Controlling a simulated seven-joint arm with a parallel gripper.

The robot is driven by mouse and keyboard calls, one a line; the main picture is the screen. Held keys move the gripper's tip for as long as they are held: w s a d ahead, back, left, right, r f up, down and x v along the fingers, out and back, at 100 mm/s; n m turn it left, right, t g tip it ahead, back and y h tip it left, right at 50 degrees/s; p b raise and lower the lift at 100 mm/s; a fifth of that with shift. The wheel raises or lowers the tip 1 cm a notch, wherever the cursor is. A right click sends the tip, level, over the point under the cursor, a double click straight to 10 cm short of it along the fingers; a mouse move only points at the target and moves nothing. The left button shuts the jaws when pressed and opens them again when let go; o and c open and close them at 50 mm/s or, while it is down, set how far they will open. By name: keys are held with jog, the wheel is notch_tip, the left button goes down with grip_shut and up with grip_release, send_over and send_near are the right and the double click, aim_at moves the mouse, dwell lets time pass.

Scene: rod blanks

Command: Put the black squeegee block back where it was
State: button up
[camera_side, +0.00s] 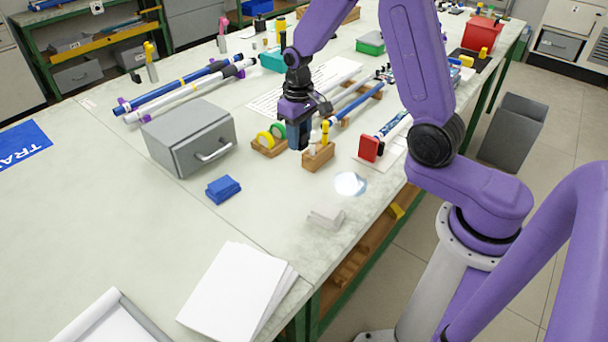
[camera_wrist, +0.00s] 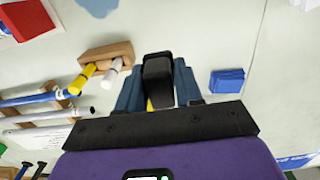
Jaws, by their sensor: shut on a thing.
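My gripper (camera_side: 299,138) is above the bench, close to the wooden tape holder and the small wooden stand. In the wrist view the two blue fingers of my gripper (camera_wrist: 158,88) are closed on the black squeegee block (camera_wrist: 157,70), which sticks out between them. In the side view the block cannot be clearly told from the dark fingers. The wooden stand (camera_side: 318,157) holds a yellow-handled and a white-handled tool; it also shows in the wrist view (camera_wrist: 104,52), left of the block. The block's former place cannot be told from these frames.
A wooden holder with yellow and green rolls (camera_side: 269,146) stands beside my gripper. A grey drawer box (camera_side: 190,138) and folded blue cloths (camera_side: 223,188) lie left. A red block (camera_side: 370,148) and white rods are right.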

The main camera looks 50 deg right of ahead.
send_over(298, 181)
notch_tip(298, 181, down, 5)
jog(key=shift+f, duration=4.35)
jog(key=shift+f, duration=0.1)
jog(key=o, duration=1)
